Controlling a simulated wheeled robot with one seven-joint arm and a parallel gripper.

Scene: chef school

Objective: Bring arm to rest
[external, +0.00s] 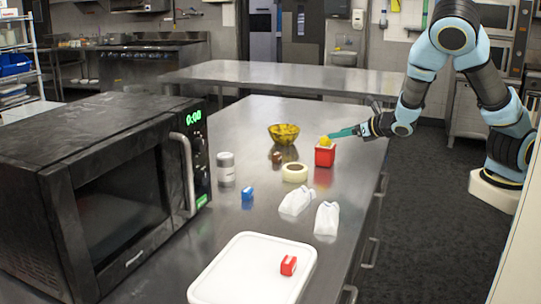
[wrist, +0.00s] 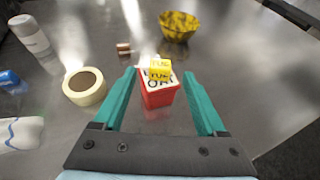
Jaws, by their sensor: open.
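My gripper (external: 345,133) is at the right end of my arm's reach over the steel table (external: 262,220), close to a red box (external: 325,156). In the wrist view my gripper (wrist: 158,82) has its two teal fingers spread apart. The red box (wrist: 158,97) shows between and beyond them, with a yellow cube (wrist: 160,68) on its top. The fingers appear clear of both. No object is held.
A black microwave (external: 110,195) fills the left. A white tray (external: 225,270) holds a red item (external: 288,265).

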